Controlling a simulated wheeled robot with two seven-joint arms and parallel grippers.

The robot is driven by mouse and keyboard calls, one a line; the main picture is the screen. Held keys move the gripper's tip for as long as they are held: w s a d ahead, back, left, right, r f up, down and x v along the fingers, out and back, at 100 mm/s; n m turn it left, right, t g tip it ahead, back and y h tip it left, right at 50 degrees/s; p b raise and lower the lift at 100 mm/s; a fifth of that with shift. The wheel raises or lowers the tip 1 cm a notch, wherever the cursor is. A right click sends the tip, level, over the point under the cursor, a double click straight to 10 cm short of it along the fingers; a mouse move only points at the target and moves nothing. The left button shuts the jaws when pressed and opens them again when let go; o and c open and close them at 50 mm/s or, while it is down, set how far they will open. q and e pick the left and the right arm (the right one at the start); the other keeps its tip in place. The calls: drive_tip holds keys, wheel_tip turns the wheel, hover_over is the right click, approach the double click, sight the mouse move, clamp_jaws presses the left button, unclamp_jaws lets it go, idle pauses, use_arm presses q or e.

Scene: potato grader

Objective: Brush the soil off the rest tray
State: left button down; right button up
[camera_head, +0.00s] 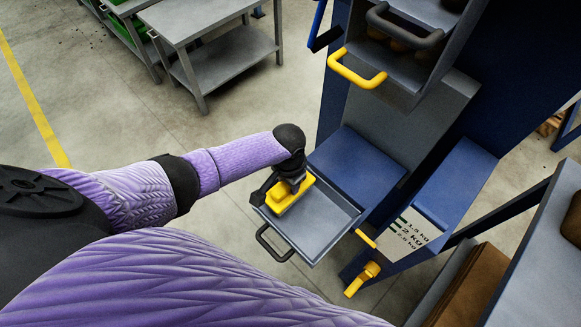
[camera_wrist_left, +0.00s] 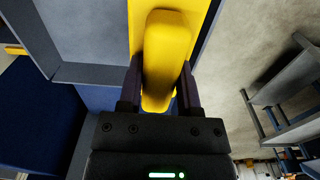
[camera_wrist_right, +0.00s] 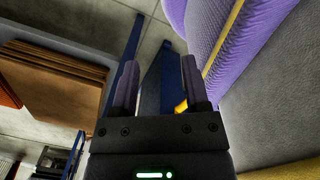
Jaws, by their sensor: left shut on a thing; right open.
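The rest tray (camera_head: 322,232) is a shallow grey tray with a dark front handle, at the foot of the blue machine in the head view. My left gripper (camera_head: 291,180) is over the tray's left part, shut on a yellow brush (camera_head: 287,197). The brush's yellow grip (camera_wrist_left: 166,60) stands between the fingers in the left wrist view; its bristles are hidden. I cannot tell whether it touches the tray floor. I make out no soil on the visible floor. My right gripper (camera_wrist_right: 155,85) is open and empty in the right wrist view.
The blue grader (camera_head: 345,100) stands behind the tray, with a yellow-handled drawer (camera_head: 357,70) above. A weight-marked panel (camera_head: 410,228) and yellow lever (camera_head: 361,279) are right of the tray. A grey table (camera_head: 190,18) stands at the back left. Floor to the left is open.

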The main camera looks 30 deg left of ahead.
use_arm(q)
drive_tip(key=shift+r+p, duration=0.65)
drive_tip(key=shift+r, duration=0.1)
drive_tip(key=shift+r+p, duration=0.9)
drive_tip(key=shift+p, duration=0.1)
drive_tip(key=shift+r+p, duration=0.95)
drive_tip(key=shift+p, duration=0.1)
drive_tip(key=shift+r+p, duration=0.35)
drive_tip(key=shift+p, duration=0.1)
use_arm(e)
wheel_tip(320, 180, up, 7)
drive_tip(key=w+a, duration=0.1)
drive_tip(key=w, duration=0.1)
drive_tip(key=shift+w+a+f+t, duration=0.15)
drive_tip(key=shift+w+t, duration=0.15)
drive_tip(key=shift+w, duration=0.1)
drive_tip(key=shift+s, duration=0.1)
